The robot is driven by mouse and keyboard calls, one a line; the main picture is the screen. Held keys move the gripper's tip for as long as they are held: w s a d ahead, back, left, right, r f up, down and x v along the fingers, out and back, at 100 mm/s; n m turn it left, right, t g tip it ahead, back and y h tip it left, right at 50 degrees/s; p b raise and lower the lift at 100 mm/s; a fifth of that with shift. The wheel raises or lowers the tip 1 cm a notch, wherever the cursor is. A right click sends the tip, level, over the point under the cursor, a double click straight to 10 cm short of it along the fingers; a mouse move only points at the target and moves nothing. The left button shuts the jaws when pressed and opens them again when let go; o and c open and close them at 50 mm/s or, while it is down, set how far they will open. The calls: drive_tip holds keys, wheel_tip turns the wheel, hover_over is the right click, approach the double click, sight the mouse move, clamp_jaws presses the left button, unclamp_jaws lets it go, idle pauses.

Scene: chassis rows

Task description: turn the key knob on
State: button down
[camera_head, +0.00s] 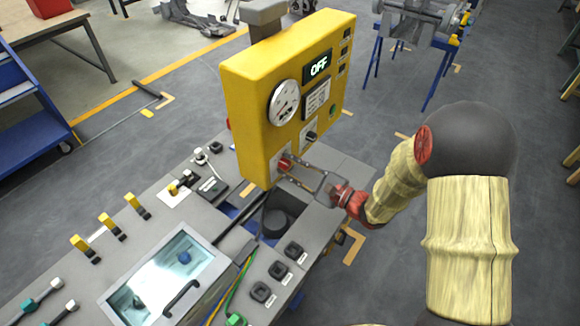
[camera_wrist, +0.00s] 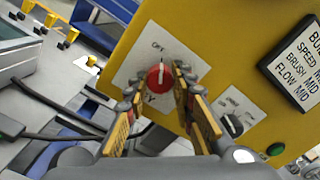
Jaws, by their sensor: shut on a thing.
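The red key knob (camera_wrist: 159,75) sits on a white plate on the yellow control box (camera_head: 260,80). A white line runs across the knob, and small markings are printed around it. In the head view the knob (camera_head: 284,162) is at the box's lower left, partly hidden by my fingers. My gripper (camera_wrist: 160,84) has one finger on each side of the knob and is shut on it. In the head view my gripper (camera_head: 290,172) reaches the box from the right. The display (camera_head: 318,67) on the box reads OFF.
A black knob (camera_wrist: 232,125) and a green button (camera_wrist: 275,149) are right of the red knob. A gauge (camera_head: 284,102) is above. The grey console (camera_head: 225,185) below carries yellow-topped switches (camera_head: 110,225), black buttons (camera_head: 277,270) and a glass-lidded compartment (camera_head: 165,280).

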drive_tip(key=m+p, duration=0.2)
drive_tip(key=p, duration=0.1)
drive_tip(key=shift+r+m, duration=0.15)
drive_tip(key=shift+m, duration=0.25)
drive_tip(key=m+p, duration=0.3)
drive_tip(key=shift+m+p, duration=0.3)
drive_tip(key=shift+p, duration=0.1)
drive_tip(key=m+p, duration=0.5)
drive_tip(key=shift+m, duration=0.3)
drive_tip(key=shift+f, duration=0.2)
drive_tip(key=c, duration=1.6)
unclamp_jaws()
drive_tip(key=shift+o, duration=0.5)
